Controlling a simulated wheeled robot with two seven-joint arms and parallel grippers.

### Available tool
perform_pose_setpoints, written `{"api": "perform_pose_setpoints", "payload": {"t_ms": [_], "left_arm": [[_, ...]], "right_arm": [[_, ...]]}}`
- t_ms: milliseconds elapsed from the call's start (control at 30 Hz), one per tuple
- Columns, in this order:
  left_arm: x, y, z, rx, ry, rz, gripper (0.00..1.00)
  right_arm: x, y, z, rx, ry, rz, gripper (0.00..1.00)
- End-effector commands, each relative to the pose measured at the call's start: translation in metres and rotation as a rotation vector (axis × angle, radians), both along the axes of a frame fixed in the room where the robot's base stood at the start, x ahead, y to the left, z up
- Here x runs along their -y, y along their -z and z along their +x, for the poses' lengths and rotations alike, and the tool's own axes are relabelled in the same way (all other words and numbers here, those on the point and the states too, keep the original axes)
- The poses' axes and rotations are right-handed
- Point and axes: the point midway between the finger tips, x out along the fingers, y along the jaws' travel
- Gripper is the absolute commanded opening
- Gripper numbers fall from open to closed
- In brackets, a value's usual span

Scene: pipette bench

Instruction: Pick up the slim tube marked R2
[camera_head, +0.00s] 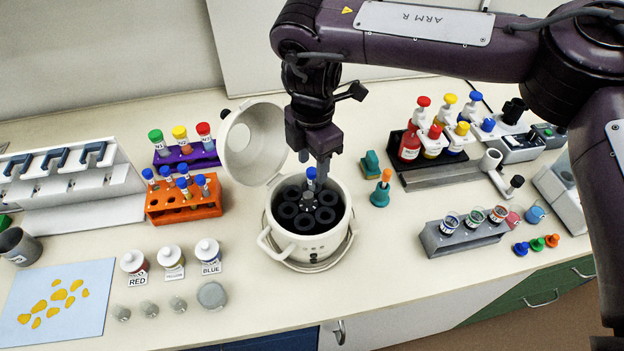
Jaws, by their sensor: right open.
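No marking R2 can be read in this view. A slim blue-capped tube (311,173) stands upright in the open white centrifuge (283,243), among its black rotor holes. My right gripper (313,168) is open, pointing down over the centrifuge, with its fingertips around or just beside this tube's cap; I cannot tell if they touch. Several more slim blue-capped tubes stand in the orange rack (184,213) to the left; their labels are too small to read. My left gripper is out of view.
The centrifuge lid (251,143) stands open at left. A purple rack (190,160) holds tubes with green, yellow and red caps. Labelled bottles (172,262) stand front left. A dark pipette rack (432,152) and grey cup block (463,236) stand right. Bench in front of the centrifuge is clear.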

Motion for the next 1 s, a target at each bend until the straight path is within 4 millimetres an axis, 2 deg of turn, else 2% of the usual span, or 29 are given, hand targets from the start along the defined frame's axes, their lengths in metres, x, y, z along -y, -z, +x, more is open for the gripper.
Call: {"api": "perform_pose_setpoints", "payload": {"t_ms": [33, 67, 233, 467, 600, 833, 1000], "left_arm": [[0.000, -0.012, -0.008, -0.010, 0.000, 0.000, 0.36], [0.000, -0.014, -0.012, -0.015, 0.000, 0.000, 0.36], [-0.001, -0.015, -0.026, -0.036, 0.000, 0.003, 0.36], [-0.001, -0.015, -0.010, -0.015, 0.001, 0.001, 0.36], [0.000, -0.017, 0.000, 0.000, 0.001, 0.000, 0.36], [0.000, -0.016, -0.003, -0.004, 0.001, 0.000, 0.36], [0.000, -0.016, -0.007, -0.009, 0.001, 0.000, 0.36]], "right_arm": [[0.000, 0.003, -0.003, -0.004, -0.001, -0.004, 0.46], [0.000, 0.008, -0.004, -0.004, -0.001, -0.004, 0.46], [0.000, 0.029, -0.002, -0.001, 0.000, -0.003, 0.46], [-0.001, 0.032, -0.002, 0.001, 0.000, -0.001, 0.46], [-0.001, 0.032, -0.002, 0.001, 0.000, -0.001, 0.30], [-0.001, 0.032, -0.002, 0.001, 0.000, -0.001, 0.00], [0.000, 0.032, -0.002, 0.001, 0.000, -0.002, 0.00]]}}
